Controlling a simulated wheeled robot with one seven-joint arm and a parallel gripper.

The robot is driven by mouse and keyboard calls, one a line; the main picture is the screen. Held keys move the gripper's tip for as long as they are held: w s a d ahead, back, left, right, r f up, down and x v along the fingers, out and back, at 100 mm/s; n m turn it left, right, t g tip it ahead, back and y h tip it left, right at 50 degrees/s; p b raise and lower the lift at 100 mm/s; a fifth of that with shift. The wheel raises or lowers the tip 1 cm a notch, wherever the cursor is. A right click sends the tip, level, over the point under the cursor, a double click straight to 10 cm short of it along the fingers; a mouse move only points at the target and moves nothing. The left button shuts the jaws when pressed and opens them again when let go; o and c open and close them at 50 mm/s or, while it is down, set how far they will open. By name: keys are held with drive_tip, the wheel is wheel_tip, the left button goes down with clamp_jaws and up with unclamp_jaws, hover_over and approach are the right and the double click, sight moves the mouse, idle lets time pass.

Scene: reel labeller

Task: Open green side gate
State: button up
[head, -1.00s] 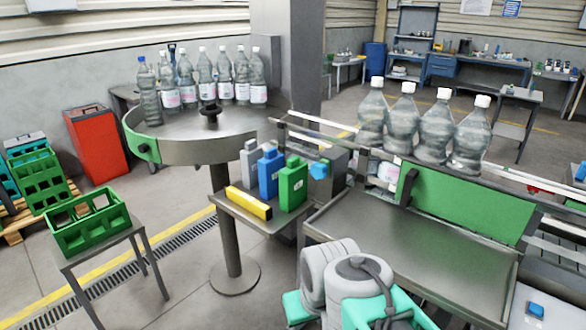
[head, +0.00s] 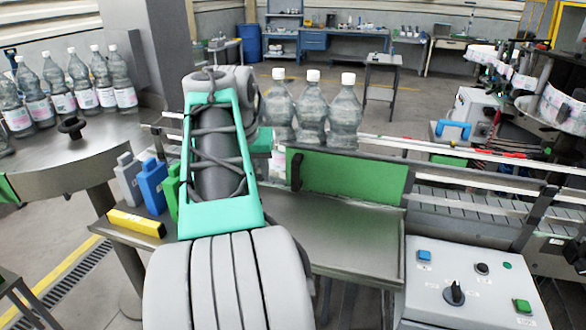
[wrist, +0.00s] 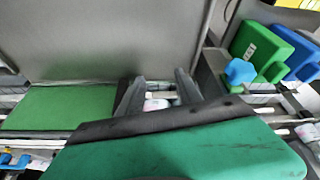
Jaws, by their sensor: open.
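The green side gate (head: 350,187) is a flat green panel upright along the near side of the conveyor, in line with the rails. Its black upright handle (head: 297,171) is at the left end. In the wrist view the gate (wrist: 60,108) lies left of my gripper (wrist: 158,92). My gripper is open, its two dark fingers spread, with rail and a bit of bottle label seen beyond the gap. It appears clear of the gate. In the head view my raised arm mostly hides the gripper, left of the handle. The handle is not clearly seen in the wrist view.
Clear bottles (head: 313,110) stand behind the gate. A metal tray (head: 335,235) lies below it. Left of my arm are blue (head: 152,186) and grey jugs, a mostly hidden green jug and a yellow block (head: 136,223). A control box (head: 470,285) stands at right.

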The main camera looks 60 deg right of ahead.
sight(294, 170)
drive_tip(key=s+d+m, duration=0.1)
drive_tip(key=s+d, duration=0.1)
drive_tip(key=s+d+r+m, duration=0.1)
drive_tip(key=s+d, duration=0.1)
drive_tip(key=s+d+r+m, duration=0.1)
drive_tip(key=s+d, duration=0.2)
drive_tip(key=shift+r+g, duration=0.15)
drive_tip(key=shift+g, duration=0.25)
drive_tip(key=x, duration=0.7)
drive_tip(key=shift+w, duration=0.15)
drive_tip(key=shift+c, duration=0.3)
clamp_jaws()
